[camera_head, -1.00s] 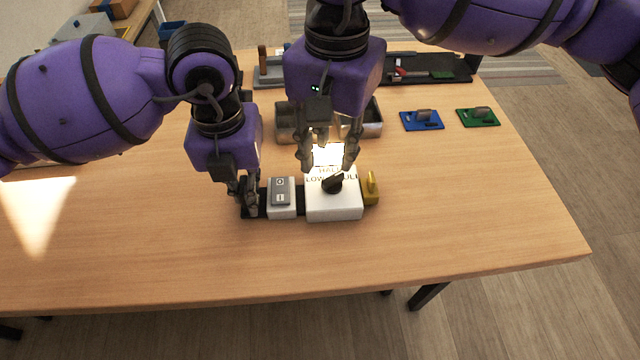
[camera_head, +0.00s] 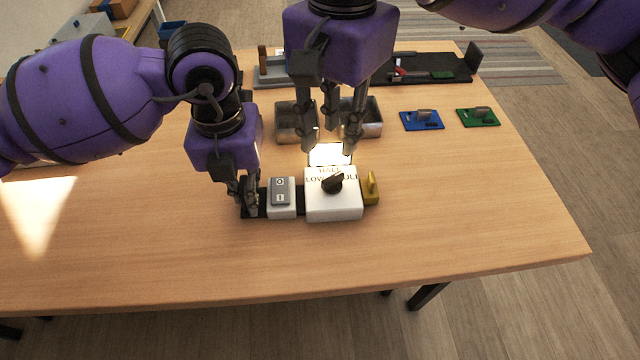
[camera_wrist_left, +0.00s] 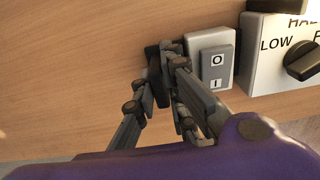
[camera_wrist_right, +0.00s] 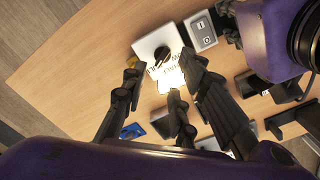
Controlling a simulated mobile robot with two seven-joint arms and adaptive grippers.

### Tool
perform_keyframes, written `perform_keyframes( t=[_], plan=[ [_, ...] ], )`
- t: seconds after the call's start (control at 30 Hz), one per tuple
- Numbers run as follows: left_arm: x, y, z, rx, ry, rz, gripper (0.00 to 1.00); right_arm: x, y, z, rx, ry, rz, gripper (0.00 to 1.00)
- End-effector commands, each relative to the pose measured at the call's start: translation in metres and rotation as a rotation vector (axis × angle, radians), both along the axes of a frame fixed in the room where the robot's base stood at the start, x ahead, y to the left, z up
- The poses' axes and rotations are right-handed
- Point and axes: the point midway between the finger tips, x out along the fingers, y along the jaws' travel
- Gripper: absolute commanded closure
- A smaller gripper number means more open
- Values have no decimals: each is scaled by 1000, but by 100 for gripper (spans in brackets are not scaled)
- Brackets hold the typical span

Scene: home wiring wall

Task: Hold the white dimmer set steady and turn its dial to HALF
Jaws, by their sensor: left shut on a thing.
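The white dimmer (camera_head: 333,206) stands on a black base strip with a black dial (camera_head: 332,182) on top, marked LOW, HALF and FULL. The dial's bar lies slantwise, lower left to upper right; I cannot tell which end is the pointer. A panel (camera_head: 330,154) behind the dimmer glows white. My left gripper (camera_head: 249,205) is shut on the left end of the black strip (camera_wrist_left: 158,75), beside a grey rocker switch (camera_head: 281,195). My right gripper (camera_head: 329,145) is open and empty, above and behind the dial, apart from it; the dimmer also shows in the right wrist view (camera_wrist_right: 150,42).
A yellow piece (camera_head: 371,190) sits at the strip's right end. Metal bins (camera_head: 296,123) stand behind. A blue board (camera_head: 422,121) and a green board (camera_head: 478,117) lie at the back right. The table's front and right are clear.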

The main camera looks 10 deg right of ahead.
Motion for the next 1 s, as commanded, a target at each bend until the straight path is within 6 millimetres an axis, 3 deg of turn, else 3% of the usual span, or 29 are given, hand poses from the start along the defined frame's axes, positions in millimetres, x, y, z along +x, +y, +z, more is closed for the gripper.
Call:
perform_keyframes(
  t=[1.0],
  plan=[
    [0, 0, 0, 0, 0, 0, 100, 12, -10, -16, -57, 12, -2332, 73]
  ],
)
